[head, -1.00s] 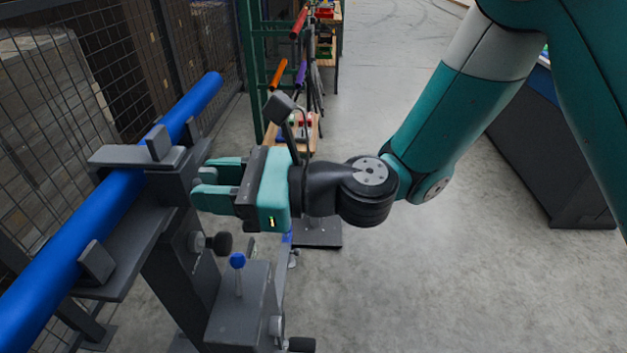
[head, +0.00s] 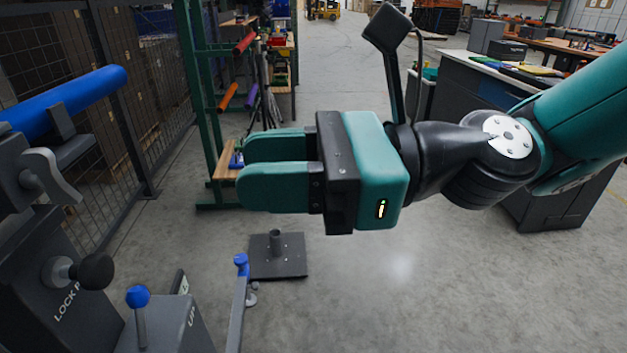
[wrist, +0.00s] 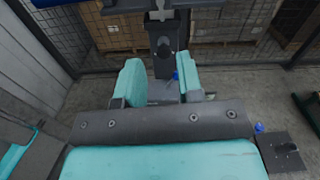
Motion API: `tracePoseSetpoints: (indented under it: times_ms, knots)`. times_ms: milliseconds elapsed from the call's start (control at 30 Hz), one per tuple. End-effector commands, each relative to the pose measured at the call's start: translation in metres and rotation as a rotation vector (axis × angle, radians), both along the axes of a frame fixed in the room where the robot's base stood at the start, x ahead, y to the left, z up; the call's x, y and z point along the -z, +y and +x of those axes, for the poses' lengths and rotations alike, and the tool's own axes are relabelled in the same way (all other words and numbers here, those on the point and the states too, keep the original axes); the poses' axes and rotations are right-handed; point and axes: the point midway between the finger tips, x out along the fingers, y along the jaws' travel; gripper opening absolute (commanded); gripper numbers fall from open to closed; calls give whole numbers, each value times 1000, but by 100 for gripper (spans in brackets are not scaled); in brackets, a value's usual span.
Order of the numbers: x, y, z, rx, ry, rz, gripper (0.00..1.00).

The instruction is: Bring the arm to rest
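My gripper (head: 245,165) is teal and dark grey and hangs in free air in the middle of the head view, its fingers pointing left. The two fingers are apart with a gap between them and hold nothing. In the wrist view my gripper (wrist: 161,88) also shows its fingers spread, with the floor and a grey stand beyond them. My arm reaches in from the right of the head view.
A blue bar (head: 65,100) lies on a grey stand (head: 75,275) with levers at the left. A metal base plate (head: 278,262) stands on the floor below my gripper. A dark bench (head: 465,90) is at the right. Open floor lies ahead.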

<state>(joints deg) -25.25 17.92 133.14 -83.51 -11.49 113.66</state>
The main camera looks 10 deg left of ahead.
Motion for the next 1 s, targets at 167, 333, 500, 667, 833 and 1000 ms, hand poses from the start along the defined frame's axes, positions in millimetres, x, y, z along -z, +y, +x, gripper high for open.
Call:
tracePoseSetpoints:
  times_ms: [167, 333, 500, 667, 833, 1000]
  knots:
    - [-1, 1, -2, -8, 0, -1, 34]
    - [-1, 1, -2, -8, -3, -1, 34]
    - [-4, -8, -7, -22, -222, -52, 34]
    - [0, -41, -13, -131, -770, -205, 34]
    - [8, -101, -13, -412, -1338, -392, 34]
    - [9, -167, -16, -772, -1670, -504, 34]
